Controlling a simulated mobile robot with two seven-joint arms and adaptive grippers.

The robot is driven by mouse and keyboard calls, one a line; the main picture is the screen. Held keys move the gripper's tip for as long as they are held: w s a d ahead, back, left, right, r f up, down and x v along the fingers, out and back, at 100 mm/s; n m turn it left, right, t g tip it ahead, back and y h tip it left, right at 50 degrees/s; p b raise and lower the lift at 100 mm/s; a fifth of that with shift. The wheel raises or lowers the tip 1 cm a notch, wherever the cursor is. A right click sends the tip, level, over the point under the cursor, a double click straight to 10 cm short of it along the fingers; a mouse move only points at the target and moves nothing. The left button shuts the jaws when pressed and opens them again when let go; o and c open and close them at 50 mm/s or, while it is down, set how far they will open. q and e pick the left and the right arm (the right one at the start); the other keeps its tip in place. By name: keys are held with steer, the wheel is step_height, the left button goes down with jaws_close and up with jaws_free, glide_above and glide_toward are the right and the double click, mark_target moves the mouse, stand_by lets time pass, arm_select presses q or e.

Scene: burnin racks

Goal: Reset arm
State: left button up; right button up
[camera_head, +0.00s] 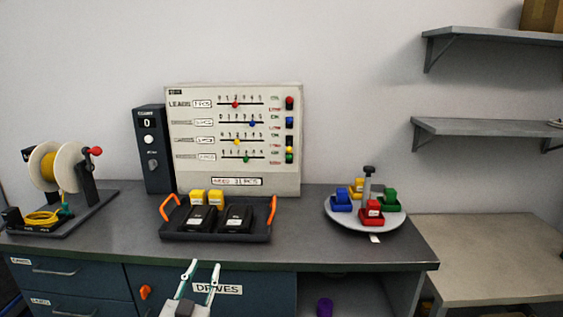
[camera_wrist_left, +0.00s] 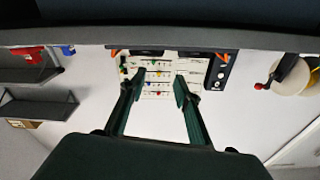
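My left gripper (camera_head: 204,272) shows at the bottom of the head view, in front of the dark workbench (camera_head: 320,240) and its drawers. Its two fingers point up and stand apart with nothing between them. In the left wrist view the fingers of my left gripper (camera_wrist_left: 159,85) are also spread and empty, with the panel board (camera_wrist_left: 158,92) beyond them; that view appears upside down. The board (camera_head: 235,187) also stands at the back of the bench in the head view. My right gripper is in neither view.
On the bench are a black tray (camera_head: 175,231) with orange handles, a round turntable (camera_head: 343,216) with coloured bins, a cable reel (camera_head: 42,165) and a dark control box (camera_head: 153,150). Shelves (camera_head: 490,127) hang at right above a lower table (camera_head: 490,255).

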arm_select(q)
steer(key=s+f+m+g+h, duration=0.1)
steer(key=s+f+g, duration=0.7)
steer(key=s+f, duration=2)
steer(key=shift+s+a+h, duration=0.15)
steer(key=shift+s+h, duration=0.25)
steer(key=shift+s, duration=0.6)
